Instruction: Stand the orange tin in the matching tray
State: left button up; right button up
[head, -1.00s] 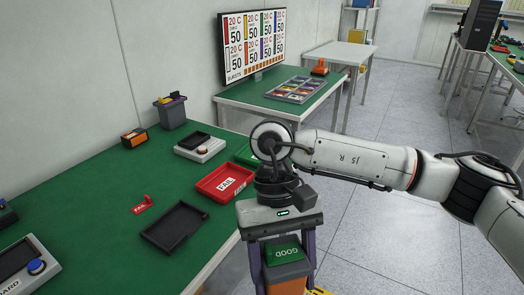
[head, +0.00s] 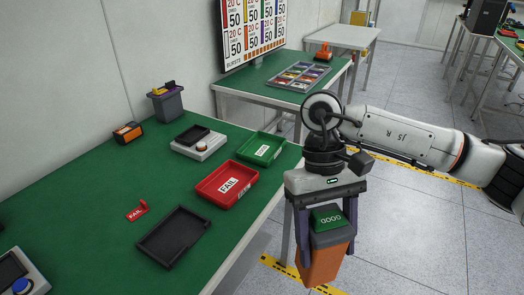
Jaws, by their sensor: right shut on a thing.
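The orange tin (head: 322,266) has a grey upper part and a green label reading GOOD, upside down in the picture. My right gripper (head: 326,243) is shut on it, with its dark purple fingers on either side. The tin hangs upright beyond the table's right edge, over the floor. The green tray (head: 279,149) lies on the green table, up and left of the gripper, and bears a white label too small to read surely. The red tray (head: 211,196), labelled FAIL, is in front of it. Both trays look empty. My left gripper is out of view.
A black tray (head: 172,237) and a small red FAIL marker (head: 137,211) lie nearer on the table. A device with a button (head: 200,145), a grey bin (head: 166,107) and an orange-black box (head: 128,132) stand behind. A second table (head: 228,100) is farther back.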

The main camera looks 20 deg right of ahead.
aim_at(263, 150)
jog(key=k, duration=0.15)
jog(key=z, duration=1.95)
jog(key=i, duration=1.6)
jog(key=u, duration=3.3)
jog(key=i, duration=0.5)
